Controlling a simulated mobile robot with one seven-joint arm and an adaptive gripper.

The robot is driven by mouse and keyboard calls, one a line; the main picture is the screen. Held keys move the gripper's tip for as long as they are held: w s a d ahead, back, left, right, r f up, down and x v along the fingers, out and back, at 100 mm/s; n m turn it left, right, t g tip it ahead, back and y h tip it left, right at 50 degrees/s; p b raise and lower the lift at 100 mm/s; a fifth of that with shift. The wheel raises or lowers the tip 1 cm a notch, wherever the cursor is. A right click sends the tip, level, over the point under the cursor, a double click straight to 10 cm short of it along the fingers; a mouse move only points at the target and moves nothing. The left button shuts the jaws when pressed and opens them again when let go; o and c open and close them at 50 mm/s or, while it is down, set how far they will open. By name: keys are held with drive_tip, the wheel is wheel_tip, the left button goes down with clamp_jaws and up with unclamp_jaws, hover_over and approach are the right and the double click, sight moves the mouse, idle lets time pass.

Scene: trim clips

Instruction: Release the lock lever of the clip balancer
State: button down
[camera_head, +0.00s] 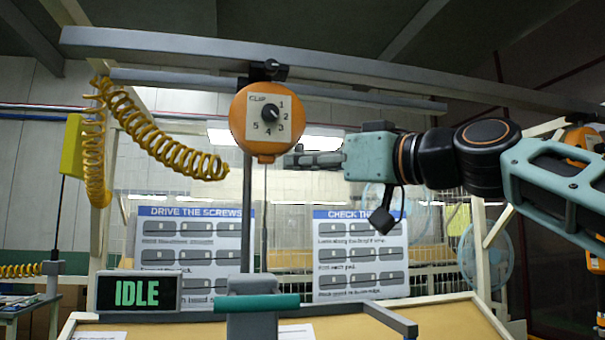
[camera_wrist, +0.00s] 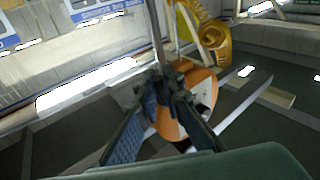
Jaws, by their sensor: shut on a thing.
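The clip balancer (camera_head: 251,118) is an orange round housing hung from the overhead rail. In the wrist view the fingers (camera_wrist: 166,88) converge on a small dark part at the balancer, which I take for the lock lever. The fingertips hide most of it, so its position cannot be told.
A yellow coiled hose (camera_head: 160,140) hangs left of the balancer. An overhead rail (camera_head: 300,62) runs above. Below are a screen reading IDLE (camera_head: 138,292), a grey stand with a teal bar (camera_head: 262,303) and two instruction boards (camera_head: 192,250). The air right of the balancer holds my arm.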

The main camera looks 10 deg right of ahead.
drive_tip(key=c, duration=2)
unclamp_jaws()
drive_tip(key=shift+c, duration=0.2)
drive_tip(key=v, duration=1.2)
